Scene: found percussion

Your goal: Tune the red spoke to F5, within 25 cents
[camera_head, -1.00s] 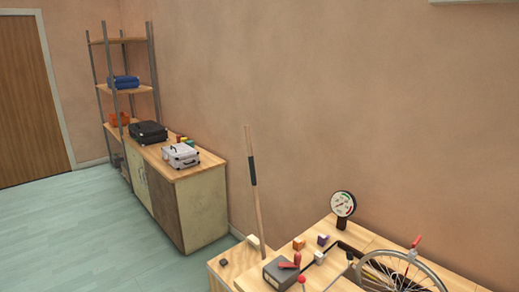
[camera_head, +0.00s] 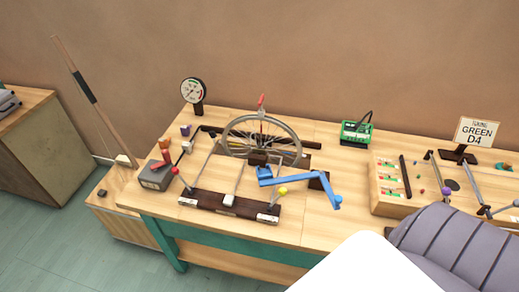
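A spoked wheel (camera_head: 299,131) stands upright in a dark slot on the wooden workbench (camera_head: 318,218). A red-topped piece (camera_head: 262,101) sticks up at its rim; I cannot tell whether any single spoke is red. A round white dial gauge (camera_head: 191,91) stands behind and left of the wheel. A dark wooden bar (camera_head: 205,200) at the front carries rods with a red ball and a yellow ball (camera_head: 283,192). Neither gripper is in view.
A grey box with a red lever (camera_head: 155,178) sits at the left. A green device (camera_head: 356,132) and a sign reading GREEN D4 (camera_head: 477,130) stand at the back right.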

